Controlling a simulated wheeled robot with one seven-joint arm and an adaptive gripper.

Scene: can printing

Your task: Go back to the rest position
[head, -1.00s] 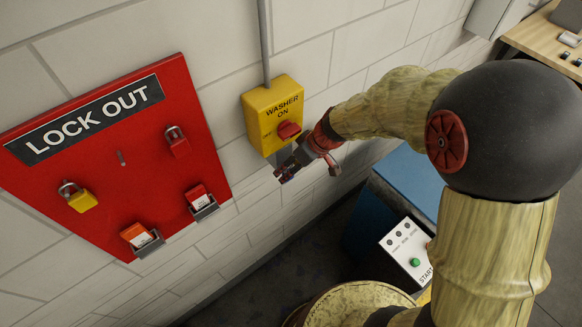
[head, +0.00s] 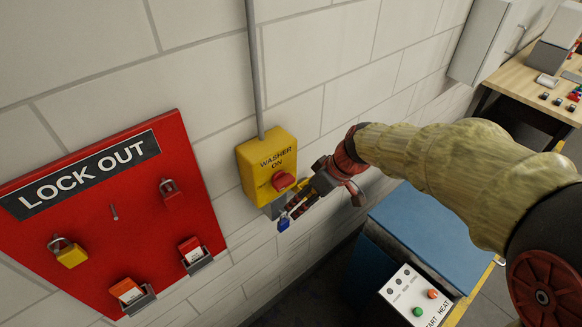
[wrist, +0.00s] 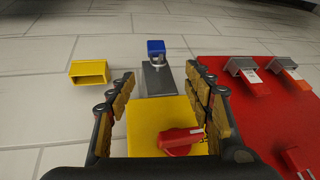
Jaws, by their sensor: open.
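My gripper (head: 300,203) is open beside the lower right of the yellow WASHER ON box (head: 268,150) on the wall. In the wrist view its two spread fingers (wrist: 159,80) stand either side of the box and its red knob (wrist: 182,141), with nothing held between them. A blue padlock (head: 283,223) hangs at the end of a grey plate below the box. The padlock also shows in the wrist view (wrist: 156,47), just beyond the fingertips and apart from them. The grey plate (wrist: 158,80) is partly framed by the fingers.
The red LOCK OUT board (head: 100,225) with padlocks and tag holders is to the left. A yellow open holder (wrist: 90,72) is beside the left finger. A blue machine (head: 430,235) with a button panel (head: 415,297) stands at lower right. A wooden bench (head: 535,90) is farther back.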

